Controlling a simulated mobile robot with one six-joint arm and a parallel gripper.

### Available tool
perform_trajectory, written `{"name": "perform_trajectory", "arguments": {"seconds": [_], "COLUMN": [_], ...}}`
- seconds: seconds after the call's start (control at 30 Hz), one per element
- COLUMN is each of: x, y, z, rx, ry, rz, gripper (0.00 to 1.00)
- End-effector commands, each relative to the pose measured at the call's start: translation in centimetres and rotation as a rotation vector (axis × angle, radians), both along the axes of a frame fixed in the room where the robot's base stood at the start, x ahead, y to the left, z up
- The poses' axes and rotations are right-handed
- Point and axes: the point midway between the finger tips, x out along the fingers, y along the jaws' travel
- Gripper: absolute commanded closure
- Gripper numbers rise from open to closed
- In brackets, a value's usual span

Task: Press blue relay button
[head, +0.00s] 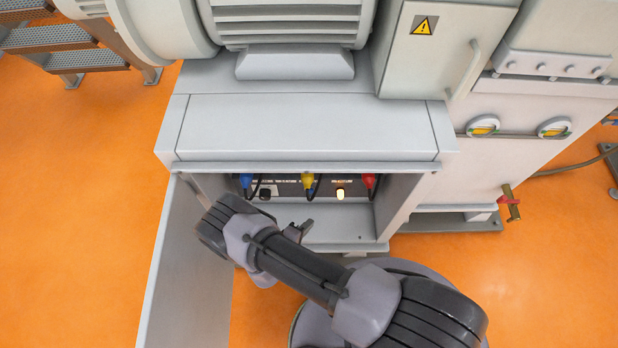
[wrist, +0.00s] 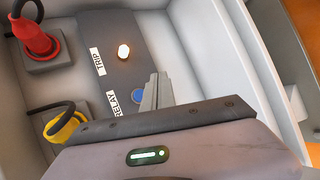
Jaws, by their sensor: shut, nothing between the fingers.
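The blue relay button (wrist: 138,96) is a small round button on the dark panel (wrist: 112,30), beside the "RELAY" label (wrist: 116,103) in the wrist view. My gripper (wrist: 156,80) is shut and empty, its fingertips next to the button and partly covering its right edge. Whether they touch it I cannot tell. In the head view my gripper (head: 307,225) is in front of the open compartment at the cabinet's base.
A lit white button (wrist: 124,51) sits by the "TRIP" label (wrist: 98,61). Red (wrist: 35,40) and yellow (wrist: 62,127) plugs with cables stand beside the panel. A blue plug (head: 246,180) is at the compartment's left. The open door (head: 185,270) stands left of my arm.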

Motion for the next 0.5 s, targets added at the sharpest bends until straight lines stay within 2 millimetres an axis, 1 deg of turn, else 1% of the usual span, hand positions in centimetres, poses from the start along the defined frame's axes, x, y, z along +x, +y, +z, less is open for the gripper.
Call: {"name": "perform_trajectory", "arguments": {"seconds": [0.27, 0.37, 0.5], "x": [0.1, 0.8, 2.8], "y": [0.0, 0.0, -0.1], "z": [0.0, 0.0, 0.0], "rx": [0.001, 0.001, 0.002], "ry": [0.000, 0.000, -0.001], "rz": [-0.001, -0.002, -0.004], "gripper": [1.00, 1.00, 1.00]}}
